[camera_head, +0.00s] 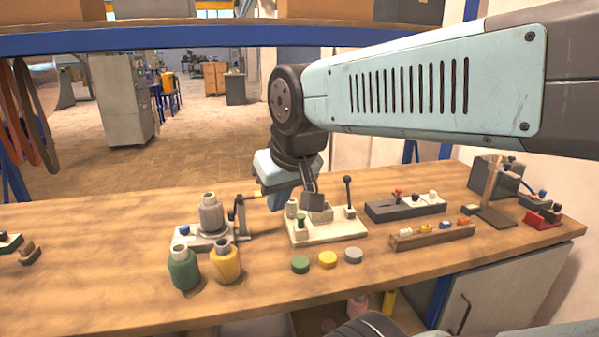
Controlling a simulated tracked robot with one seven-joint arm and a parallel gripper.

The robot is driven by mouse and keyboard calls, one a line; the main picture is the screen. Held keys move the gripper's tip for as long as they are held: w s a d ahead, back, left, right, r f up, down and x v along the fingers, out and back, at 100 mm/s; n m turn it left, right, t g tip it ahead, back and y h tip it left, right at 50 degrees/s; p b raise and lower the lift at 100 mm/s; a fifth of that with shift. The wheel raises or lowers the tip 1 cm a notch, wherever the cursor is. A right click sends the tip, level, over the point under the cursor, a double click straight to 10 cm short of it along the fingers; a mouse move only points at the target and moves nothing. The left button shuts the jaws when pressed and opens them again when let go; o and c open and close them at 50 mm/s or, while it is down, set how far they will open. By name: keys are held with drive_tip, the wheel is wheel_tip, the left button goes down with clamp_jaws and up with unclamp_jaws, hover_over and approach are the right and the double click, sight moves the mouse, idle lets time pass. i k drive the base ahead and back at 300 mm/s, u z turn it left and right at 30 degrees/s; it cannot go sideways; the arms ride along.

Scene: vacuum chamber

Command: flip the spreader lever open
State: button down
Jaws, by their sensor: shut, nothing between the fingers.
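A pale base plate (325,231) on the wooden bench carries a block, small posts and a thin dark lever (348,190) with a round knob, standing nearly upright at its right end. To the left, a second fixture (203,238) holds a grey bottle (211,214) and has a dark arm with a yellow tip (257,194). The frame does not make clear which one is the spreader lever. My gripper (314,202) points down over the pale plate, between the yellow tip and the knobbed lever. It is shut and empty. Its fingertips hide part of the block; contact cannot be told.
Green (183,268) and yellow (225,262) bottles stand in front of the left fixture. Green (300,264), yellow (327,259) and grey (353,255) caps lie before the plate. A dark tray (405,208) and wooden rack (432,237) are right. A blue beam (180,38) crosses above.

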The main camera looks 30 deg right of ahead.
sight(347, 178)
drive_tip(key=u, duration=0.9)
drive_tip(key=k, duration=1.25)
drive_tip(key=z, duration=1.95)
drive_tip(key=i, duration=1)
drive_tip(key=z, duration=0.05)
